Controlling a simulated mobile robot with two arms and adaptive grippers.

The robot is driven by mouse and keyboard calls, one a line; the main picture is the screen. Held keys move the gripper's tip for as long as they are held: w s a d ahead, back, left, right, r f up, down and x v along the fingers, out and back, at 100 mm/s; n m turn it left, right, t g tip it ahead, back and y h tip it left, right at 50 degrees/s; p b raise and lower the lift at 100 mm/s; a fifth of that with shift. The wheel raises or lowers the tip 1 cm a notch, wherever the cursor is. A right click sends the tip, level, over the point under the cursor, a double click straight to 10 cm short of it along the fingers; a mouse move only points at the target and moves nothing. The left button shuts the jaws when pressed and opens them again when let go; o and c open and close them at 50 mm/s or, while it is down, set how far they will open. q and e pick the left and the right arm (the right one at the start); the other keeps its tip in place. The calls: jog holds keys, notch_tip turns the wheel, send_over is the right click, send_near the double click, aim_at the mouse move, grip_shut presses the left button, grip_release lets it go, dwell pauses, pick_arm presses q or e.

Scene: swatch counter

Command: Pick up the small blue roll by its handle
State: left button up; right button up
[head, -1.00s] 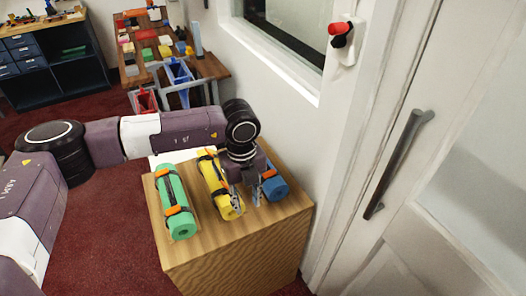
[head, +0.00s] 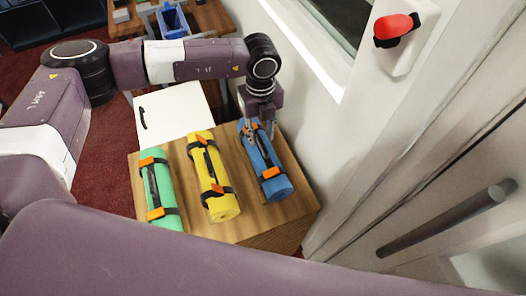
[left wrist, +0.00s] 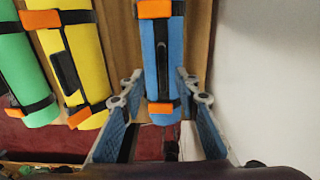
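The small blue roll (head: 270,167) lies at the right end of a row of three on a wooden box top. It has black straps, orange buckles and a dark handle strip along its top, also seen in the left wrist view (left wrist: 161,55). My left gripper (head: 261,133) is over the roll's far half and hides part of it. In the left wrist view its fingers (left wrist: 160,80) are open, one on each side of the blue roll. Whether they touch the roll or handle I cannot tell. My right gripper is not in view.
A yellow roll (head: 212,175) and a green roll (head: 157,190) lie left of the blue one on the wooden box (head: 245,231). A white wall stands close to the right. A door handle (head: 445,225) juts out farther right.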

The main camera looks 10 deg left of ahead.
aim_at(262, 142)
pick_arm(q)
notch_tip(262, 142, down, 4)
jog(key=shift+d+f+p, duration=0.1)
jog(key=shift+f+p, duration=0.05)
jog(key=shift+p, duration=0.95)
jog(key=shift+w+f, duration=0.1)
jog(key=shift+f, duration=0.3)
jog(key=shift+c, duration=1.6)
grip_shut()
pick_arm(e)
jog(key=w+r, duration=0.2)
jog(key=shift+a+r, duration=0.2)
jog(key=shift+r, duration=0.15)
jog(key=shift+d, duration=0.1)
